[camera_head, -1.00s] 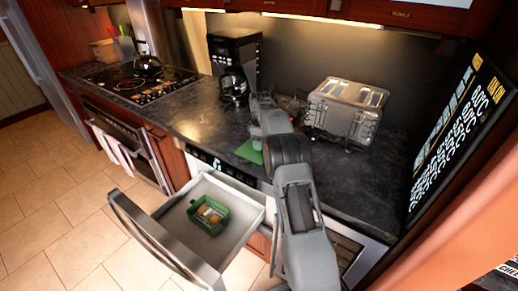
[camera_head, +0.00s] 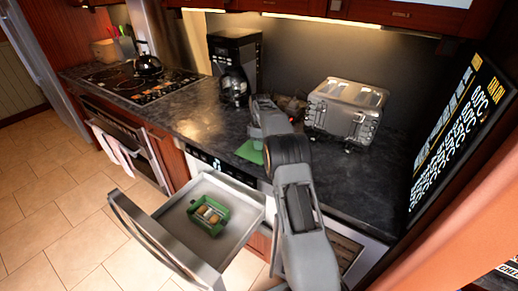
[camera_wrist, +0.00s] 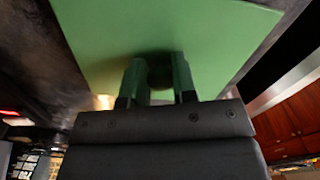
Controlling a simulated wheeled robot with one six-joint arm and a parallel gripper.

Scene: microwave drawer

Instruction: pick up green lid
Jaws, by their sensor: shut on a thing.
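The green lid (camera_head: 250,152) is at the counter's front edge, above the open drawer, partly hidden by my arm in the head view. In the wrist view the flat green lid (camera_wrist: 165,25) fills the top of the picture. My gripper (camera_wrist: 160,75) is shut on the lid's small round knob, which sits dark between the two fingers. In the head view the fingers are hidden behind my arm. I cannot tell whether the lid touches the counter.
The microwave drawer (camera_head: 165,209) is pulled open below, with a green container (camera_head: 208,215) holding food inside. A toaster (camera_head: 345,108) stands to the right on the counter (camera_head: 205,122). A coffee maker (camera_head: 235,65) stands behind, and a stove (camera_head: 140,84) is at left.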

